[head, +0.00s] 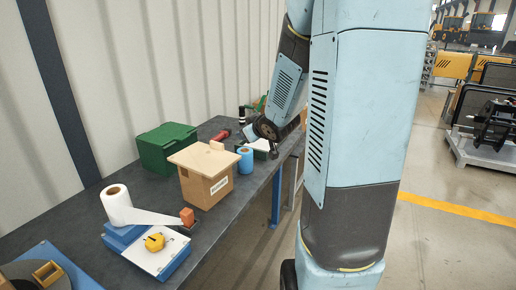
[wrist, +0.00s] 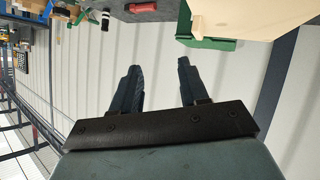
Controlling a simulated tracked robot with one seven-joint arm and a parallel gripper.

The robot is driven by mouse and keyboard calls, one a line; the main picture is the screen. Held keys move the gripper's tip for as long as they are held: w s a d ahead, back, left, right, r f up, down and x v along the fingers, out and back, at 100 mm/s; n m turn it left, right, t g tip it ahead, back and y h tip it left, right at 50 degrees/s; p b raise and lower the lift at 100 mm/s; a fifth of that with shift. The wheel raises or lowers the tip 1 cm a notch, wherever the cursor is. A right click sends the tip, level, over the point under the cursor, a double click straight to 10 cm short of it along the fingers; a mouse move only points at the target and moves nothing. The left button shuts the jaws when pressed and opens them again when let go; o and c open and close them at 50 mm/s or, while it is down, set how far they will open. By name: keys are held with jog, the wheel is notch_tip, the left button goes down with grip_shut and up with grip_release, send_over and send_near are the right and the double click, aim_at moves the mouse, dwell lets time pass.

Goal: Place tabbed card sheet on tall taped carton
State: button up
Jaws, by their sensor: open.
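The tabbed card sheet (head: 200,159), a flat tan sheet with a small raised tab (head: 216,145) near its back edge, lies on top of the tall taped carton (head: 207,190). It overhangs the carton's sides. The carton is brown with a white label and stands upright on the bench. My gripper (wrist: 158,75) is open, with nothing between its fingers. In the wrist view a pale tan surface (wrist: 255,18), seemingly the sheet, lies at the upper right, apart from the fingers. In the head view my arm hides much of the area beyond the carton.
A green box (head: 167,147) stands behind the carton and a blue roll (head: 245,160) stands to its right. Nearer are a white roll (head: 117,203), an orange block (head: 187,216) and a yellow tape measure (head: 155,242). A red tool (head: 221,135) lies farther back. A corrugated wall borders the bench (head: 80,224).

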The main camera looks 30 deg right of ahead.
jog(key=s+a+r+m+g, duration=0.1)
jog(key=s+a+r+g, duration=0.1)
jog(key=s, duration=0.7)
jog(key=s+a+r+m+g, duration=0.2)
jog(key=s+a+r, duration=0.2)
jog(key=s, duration=0.5)
jog(key=s+a+r+m+g, duration=0.1)
jog(key=s+a+r+g, duration=0.1)
jog(key=s, duration=0.8)
jog(key=a+r, duration=0.1)
jog(key=a, duration=0.1)
jog(key=shift+a+r+g, duration=0.3)
jog(key=shift+a+g, duration=0.1)
jog(key=shift+s, duration=0.1)
